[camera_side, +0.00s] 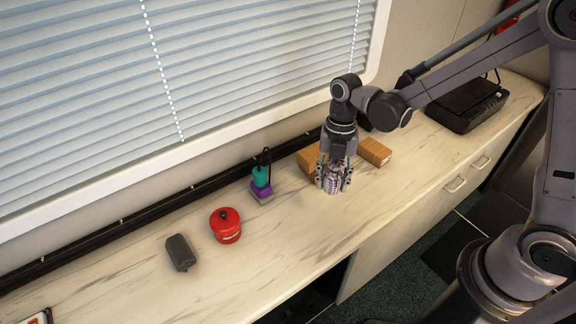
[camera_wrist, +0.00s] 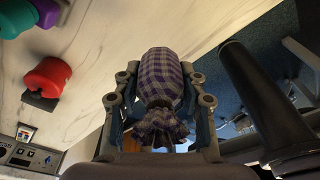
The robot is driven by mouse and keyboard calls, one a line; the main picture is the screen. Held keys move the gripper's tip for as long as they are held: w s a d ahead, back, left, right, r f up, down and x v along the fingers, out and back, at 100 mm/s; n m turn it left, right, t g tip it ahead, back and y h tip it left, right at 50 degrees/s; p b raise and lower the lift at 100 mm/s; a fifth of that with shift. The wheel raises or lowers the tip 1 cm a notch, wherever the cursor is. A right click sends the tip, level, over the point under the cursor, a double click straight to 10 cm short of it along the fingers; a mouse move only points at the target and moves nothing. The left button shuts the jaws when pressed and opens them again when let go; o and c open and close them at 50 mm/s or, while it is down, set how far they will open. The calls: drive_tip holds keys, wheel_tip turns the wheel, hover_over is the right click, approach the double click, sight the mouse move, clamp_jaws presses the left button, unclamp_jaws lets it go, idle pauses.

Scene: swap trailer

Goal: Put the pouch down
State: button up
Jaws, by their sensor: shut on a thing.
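The pouch (camera_side: 333,180) is a purple and white checked cloth bag. My gripper (camera_side: 333,186) points down over the counter (camera_side: 290,228) with its fingers shut on the pouch from both sides. In the wrist view the pouch (camera_wrist: 161,78) sits between the two fingers of my gripper (camera_wrist: 160,92), its gathered neck towards the palm. The pouch is low over the counter; I cannot tell whether its underside touches the surface. The fingers hide part of it in the side view.
Cardboard-coloured boxes (camera_side: 375,152) stand close behind my gripper. To the left are a teal and purple item (camera_side: 261,184), a red canister (camera_side: 225,225) and a dark grey object (camera_side: 180,253). A black device (camera_side: 467,103) is at the far right. The counter's front strip is clear.

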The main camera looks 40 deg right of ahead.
drive_tip(key=shift+s+d, duration=0.15)
drive_tip(key=shift+d, duration=0.25)
hover_over(294, 236)
drive_tip(key=f, duration=0.7)
drive_tip(key=shift+w+d, duration=0.25)
drive_tip(key=shift+d, duration=0.05)
drive_tip(key=shift+a+f, duration=0.1)
drive_tip(key=shift+f, duration=1.9)
drive_tip(key=shift+f, duration=0.1)
drive_tip(key=o, duration=1.1)
